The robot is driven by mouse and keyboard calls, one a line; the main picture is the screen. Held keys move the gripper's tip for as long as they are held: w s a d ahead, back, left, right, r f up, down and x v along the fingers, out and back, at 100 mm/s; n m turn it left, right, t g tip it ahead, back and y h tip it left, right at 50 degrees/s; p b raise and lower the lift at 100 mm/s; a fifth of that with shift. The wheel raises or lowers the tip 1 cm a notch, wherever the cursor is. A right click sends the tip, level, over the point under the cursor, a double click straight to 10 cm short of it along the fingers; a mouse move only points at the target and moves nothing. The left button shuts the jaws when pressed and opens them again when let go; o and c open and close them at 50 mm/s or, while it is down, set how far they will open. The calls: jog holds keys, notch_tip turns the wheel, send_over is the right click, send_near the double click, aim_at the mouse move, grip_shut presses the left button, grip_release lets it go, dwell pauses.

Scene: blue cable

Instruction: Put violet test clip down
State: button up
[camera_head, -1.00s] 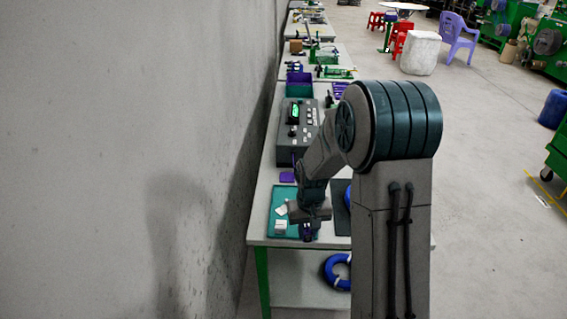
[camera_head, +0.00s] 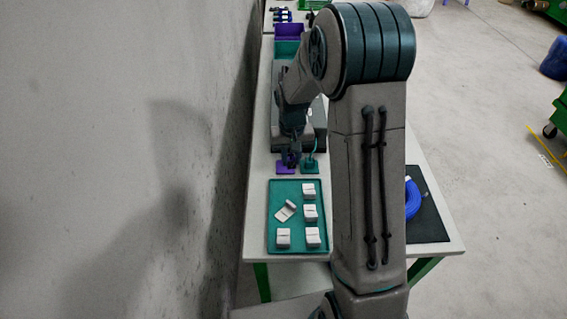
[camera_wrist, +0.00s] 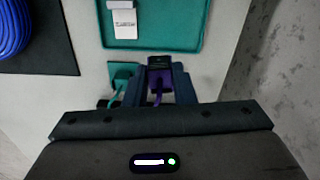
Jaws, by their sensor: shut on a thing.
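My gripper (camera_head: 291,158) is low over a flat violet pad (camera_head: 285,168) on the table, beside a teal pad (camera_head: 311,165). In the wrist view my gripper (camera_wrist: 160,82) is shut on the violet test clip (camera_wrist: 160,80), with a violet lead running back from it and a dark piece at its front. The fingers and arm hide most of the clip in the head view. I cannot tell whether the clip touches the pad. A teal clip or stand (camera_wrist: 122,76) is just left of the fingers in the wrist view.
A teal tray (camera_head: 273,240) with several white blocks lies nearer on the table. A grey instrument box (camera_head: 319,128) stands behind the pads. A blue cable coil (camera_head: 412,198) lies on a dark mat (camera_head: 432,222) at right. A concrete wall (camera_head: 120,130) runs along the left.

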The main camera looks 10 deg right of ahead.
jog(key=w+r+m+b, duration=0.2)
jog(key=w+b, duration=0.1)
jog(key=w, duration=0.4)
notch_tip(320, 180, down, 10)
jog(key=shift+r, duration=0.25)
jog(key=shift+f, duration=0.1)
jog(key=shift+f, duration=0.15)
jog(key=o, duration=0.9)
jog(key=shift+o, duration=0.2)
